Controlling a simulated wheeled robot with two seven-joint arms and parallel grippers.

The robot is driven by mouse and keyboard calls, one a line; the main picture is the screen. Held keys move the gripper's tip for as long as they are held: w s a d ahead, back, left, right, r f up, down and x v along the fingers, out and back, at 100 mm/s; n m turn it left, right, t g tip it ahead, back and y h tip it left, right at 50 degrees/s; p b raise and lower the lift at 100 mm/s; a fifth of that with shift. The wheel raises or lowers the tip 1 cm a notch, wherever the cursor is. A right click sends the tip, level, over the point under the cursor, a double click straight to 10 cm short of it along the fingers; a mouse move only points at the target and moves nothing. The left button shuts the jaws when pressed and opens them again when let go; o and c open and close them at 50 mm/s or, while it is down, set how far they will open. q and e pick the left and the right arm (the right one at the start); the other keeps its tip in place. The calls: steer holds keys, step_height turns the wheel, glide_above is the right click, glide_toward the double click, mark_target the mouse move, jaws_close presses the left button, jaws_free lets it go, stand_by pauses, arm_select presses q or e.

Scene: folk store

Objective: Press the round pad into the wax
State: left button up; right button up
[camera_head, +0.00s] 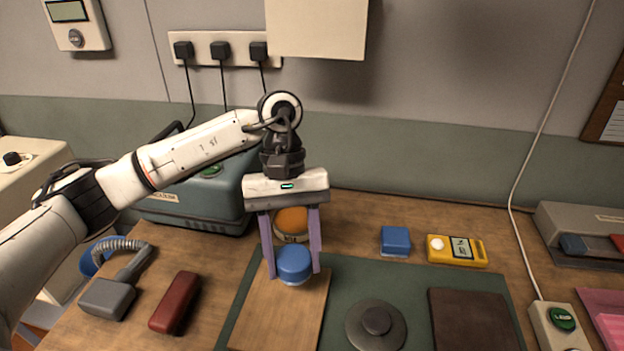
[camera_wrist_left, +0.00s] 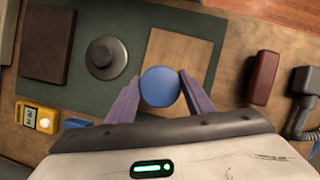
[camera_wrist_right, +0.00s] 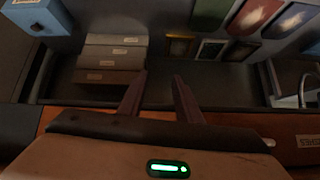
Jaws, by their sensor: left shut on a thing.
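My left gripper (camera_head: 295,274) points down and is shut on the round blue pad (camera_head: 294,262), with a finger on each side. The pad is upright over the far end of a light wooden board (camera_head: 275,320); I cannot tell whether it touches. In the left wrist view the pad (camera_wrist_left: 159,86) sits between the fingertips (camera_wrist_left: 160,90). A round tin with an orange top (camera_head: 291,222), likely the wax, stands just behind the pad, partly hidden by the gripper. My right gripper (camera_wrist_right: 160,80) shows only in its wrist view, fingers apart and empty.
A grey round disc with a knob (camera_head: 376,322) and dark brown slab (camera_head: 473,320) lie on the green mat (camera_head: 400,285). A blue block (camera_head: 395,240) and yellow meter (camera_head: 457,250) stand behind. A red block (camera_head: 175,302) and grey hose tool (camera_head: 115,290) lie left.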

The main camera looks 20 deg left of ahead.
arm_select(q)
steer(key=w+a+n+t+y, duration=0.1)
steer(key=w+a+n+t, duration=0.35)
steer(key=w+n, duration=0.7)
steer(key=w+a+n+t+y, duration=0.1)
steer(key=w+a+n+t, duration=0.4)
steer(key=n, duration=1.1)
steer(key=shift+g, duration=0.65)
steer(key=b+x, duration=0.1)
steer(key=x, duration=0.1)
steer(key=b+x, duration=0.1)
steer(key=x, duration=0.1)
steer(key=s+b+x, duration=0.1)
steer(key=x, duration=0.1)
steer(key=shift+a+f, duration=0.1)
steer(key=shift+f, duration=0.35)
steer(key=shift+f, duration=0.1)
steer(key=shift+f+b, duration=0.25)
steer(key=shift+b, duration=0.05)
steer(key=shift+f, duration=0.1)
